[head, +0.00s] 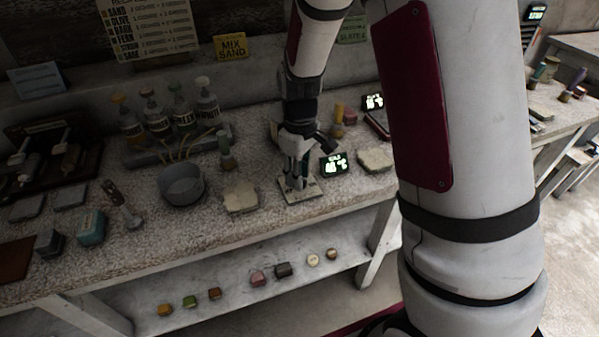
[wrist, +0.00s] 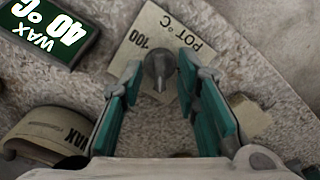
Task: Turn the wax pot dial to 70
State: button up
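The wax pot dial (wrist: 159,67) is a small grey round knob with a narrow grip. It stands on a pale plate (wrist: 146,24) lettered "POT °C" and "100", upside down in the wrist view. The plate also shows in the head view (head: 312,190). My gripper (wrist: 161,72) points down over the dial, with a teal-padded finger on each side and small gaps to the knob. It is open; in the head view my gripper (head: 297,186) hides the dial. A display (wrist: 48,30) reads "WAX 40 °C", upside down; it stands right of my gripper in the head view (head: 334,164).
A grey pot (head: 182,187) and a pale slab (head: 240,198) are left of my gripper. Another pale slab (head: 376,160) lies right of the display. Bottles (head: 168,118) stand farther back. A curved piece marked "WAX" (wrist: 45,135) lies near the left finger.

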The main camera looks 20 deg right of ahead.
grip_shut()
jog(key=shift+m, duration=0.3)
jog(key=m+p, duration=0.1)
jog(key=m, duration=0.2)
jog(key=m+p, duration=0.1)
jog(key=m, duration=0.2)
jog(key=shift+r+m, duration=0.1)
jog(key=shift+m, duration=0.2)
jog(key=m+p, duration=0.2)
jog(key=m, duration=0.4)
jog(key=shift+m, duration=0.4)
grip_release()
